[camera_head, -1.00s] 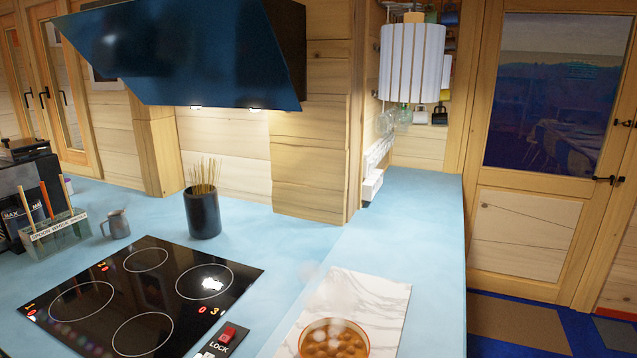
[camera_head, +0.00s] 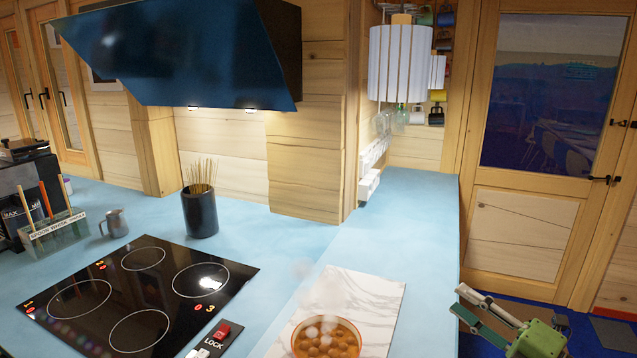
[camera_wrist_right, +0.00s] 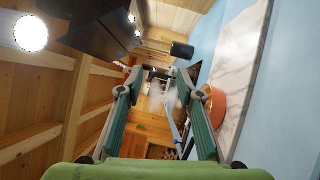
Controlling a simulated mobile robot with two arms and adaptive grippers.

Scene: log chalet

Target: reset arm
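My right gripper (camera_head: 459,301) shows at the lower right of the head view, off the right edge of the counter. Its green and grey fingers point left, toward the marble board. In the right wrist view the two fingers (camera_wrist_right: 159,78) stand apart with nothing held between them. My left gripper is in neither view.
A steaming orange bowl of food (camera_head: 326,340) sits on a marble board (camera_head: 372,290) near the counter's front. The bowl also shows in the right wrist view (camera_wrist_right: 215,106). A black cooktop (camera_head: 160,285), stick holder (camera_head: 200,212) and small jug (camera_head: 114,224) stand left. The counter's back right is clear.

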